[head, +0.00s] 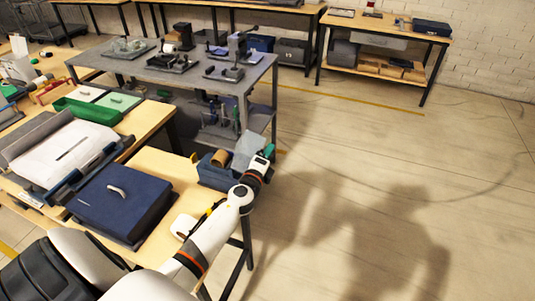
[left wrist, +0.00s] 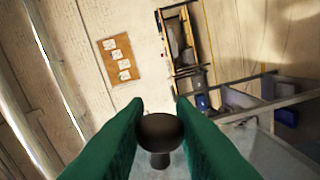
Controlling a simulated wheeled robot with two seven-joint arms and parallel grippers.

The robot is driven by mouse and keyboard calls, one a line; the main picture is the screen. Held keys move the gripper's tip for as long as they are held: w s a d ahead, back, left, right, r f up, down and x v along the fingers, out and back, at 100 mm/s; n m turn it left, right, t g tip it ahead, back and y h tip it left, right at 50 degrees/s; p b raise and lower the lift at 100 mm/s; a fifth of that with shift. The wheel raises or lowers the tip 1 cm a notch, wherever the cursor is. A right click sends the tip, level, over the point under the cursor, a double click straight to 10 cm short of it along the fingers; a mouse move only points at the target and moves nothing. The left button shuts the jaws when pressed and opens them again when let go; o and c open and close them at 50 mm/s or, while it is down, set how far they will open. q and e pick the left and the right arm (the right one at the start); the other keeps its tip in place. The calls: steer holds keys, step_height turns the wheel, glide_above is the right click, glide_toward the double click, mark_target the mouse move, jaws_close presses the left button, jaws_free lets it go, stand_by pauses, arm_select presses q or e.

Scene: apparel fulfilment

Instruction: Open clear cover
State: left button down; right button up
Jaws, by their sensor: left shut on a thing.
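The clear cover (head: 247,146) is a pale see-through panel standing tilted up at the table's far right corner. It rises at the back of a blue bin (head: 215,176) with a brown roll (head: 220,157) inside. My left gripper (head: 268,152) is beside the cover's right side. In the left wrist view, its green fingers (left wrist: 158,125) are shut on a dark round knob (left wrist: 158,134). A pale blue-grey surface lies beneath the knob; it looks like the cover. The cover's lower edge is partly hidden by my arm. My right gripper is not in view.
A dark blue box (head: 120,203) with a light handle and a white padded stand (head: 68,152) are on the wooden tables at left. A grey metal workbench (head: 190,85) with fixtures stands behind. The floor (head: 380,190) at right is clear.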

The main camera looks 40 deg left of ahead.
arm_select(q)
steer(key=shift+s+a+r+n+p, duration=0.15)
steer(key=shift+a+r+n+p, duration=0.4)
steer(key=shift+r+n, duration=0.3)
steer(key=shift+a+r+n, duration=0.2)
steer(key=shift+a+n, duration=0.1)
steer(key=shift+n, duration=0.05)
steer(key=c, duration=1.3)
jaws_free()
steer(key=shift+o, duration=0.2)
steer(key=shift+s, duration=0.1)
steer(key=b+v, duration=0.1)
steer(key=v, duration=1.1)
